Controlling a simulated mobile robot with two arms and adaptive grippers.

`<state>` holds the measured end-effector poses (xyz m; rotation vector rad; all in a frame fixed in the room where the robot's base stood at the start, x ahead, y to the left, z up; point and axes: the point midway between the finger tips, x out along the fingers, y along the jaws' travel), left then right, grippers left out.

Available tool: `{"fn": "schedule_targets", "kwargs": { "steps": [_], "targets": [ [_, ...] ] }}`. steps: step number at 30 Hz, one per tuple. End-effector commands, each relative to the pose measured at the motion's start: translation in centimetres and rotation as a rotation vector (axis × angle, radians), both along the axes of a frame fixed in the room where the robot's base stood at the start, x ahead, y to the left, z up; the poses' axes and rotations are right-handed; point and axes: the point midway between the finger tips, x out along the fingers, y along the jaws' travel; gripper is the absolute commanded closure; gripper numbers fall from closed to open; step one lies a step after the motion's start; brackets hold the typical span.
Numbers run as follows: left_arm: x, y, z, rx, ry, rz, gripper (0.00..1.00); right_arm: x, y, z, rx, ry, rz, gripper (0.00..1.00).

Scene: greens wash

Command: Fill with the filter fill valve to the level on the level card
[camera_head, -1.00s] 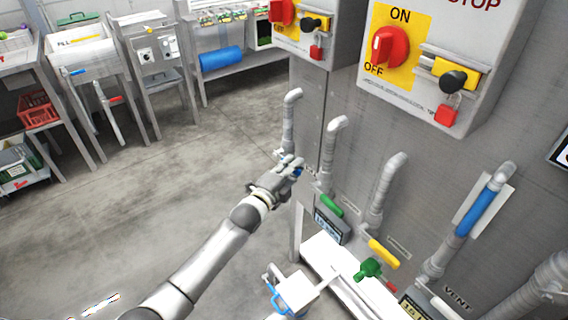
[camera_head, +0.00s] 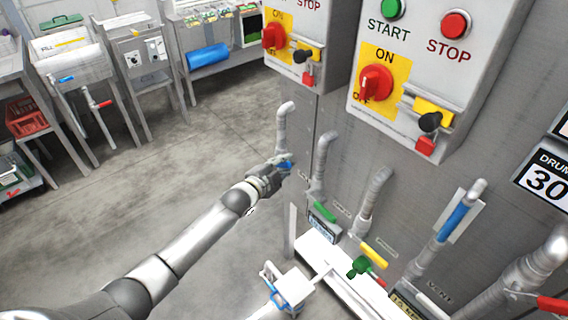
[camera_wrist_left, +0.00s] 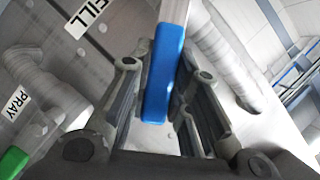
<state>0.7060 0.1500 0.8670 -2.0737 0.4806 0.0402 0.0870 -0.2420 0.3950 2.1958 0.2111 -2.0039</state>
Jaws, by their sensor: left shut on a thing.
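My left gripper (camera_head: 284,165) reaches in from the left to a pipe on the front of the grey machine. It is shut on a blue valve handle (camera_wrist_left: 166,75), which stands between its fingers in the left wrist view. A FILL label (camera_wrist_left: 92,16) is on the panel beside this handle. In the head view the handle (camera_head: 287,165) is mostly hidden by the fingers. At right, a slanted tube with a blue section (camera_head: 453,222) has a white card (camera_head: 474,204) behind it. I cannot read any level mark there. My right gripper is not seen.
A green handle (camera_head: 324,212), a yellow handle (camera_head: 374,255) and a green valve (camera_head: 359,267) sit along the pipes at right. Switch boxes (camera_head: 420,75) jut out above. A white fixture with a blue handle (camera_head: 281,296) stands below. Open floor lies at left.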

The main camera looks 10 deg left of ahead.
Motion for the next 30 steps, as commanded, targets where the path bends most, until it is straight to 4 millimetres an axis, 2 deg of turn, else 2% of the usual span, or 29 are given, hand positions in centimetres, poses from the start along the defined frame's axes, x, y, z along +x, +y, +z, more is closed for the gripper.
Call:
{"fn": "schedule_targets", "kwargs": {
  "steps": [6, 10, 11, 16, 26, 30],
  "targets": [
    [0.0, 0.0, 0.0, -0.003, 0.002, 0.000, 1.00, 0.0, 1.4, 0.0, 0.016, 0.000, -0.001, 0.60],
    [0.0, 0.0, 0.0, -0.002, 0.001, 0.000, 1.00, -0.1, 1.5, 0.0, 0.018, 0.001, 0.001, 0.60],
    [0.0, 0.0, 0.0, -0.002, 0.001, 0.000, 0.79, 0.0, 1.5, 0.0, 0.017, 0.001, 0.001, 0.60],
    [0.0, 0.0, 0.0, -0.001, 0.001, 0.000, 0.59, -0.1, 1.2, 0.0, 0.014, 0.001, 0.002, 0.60],
    [-0.1, 0.0, 0.0, -0.001, 0.001, 0.000, 0.59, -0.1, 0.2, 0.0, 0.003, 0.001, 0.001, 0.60],
    [-0.8, 0.3, 0.0, 0.000, 0.002, -0.001, 0.59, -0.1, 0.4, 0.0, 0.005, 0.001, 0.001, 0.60]
  ]
}}
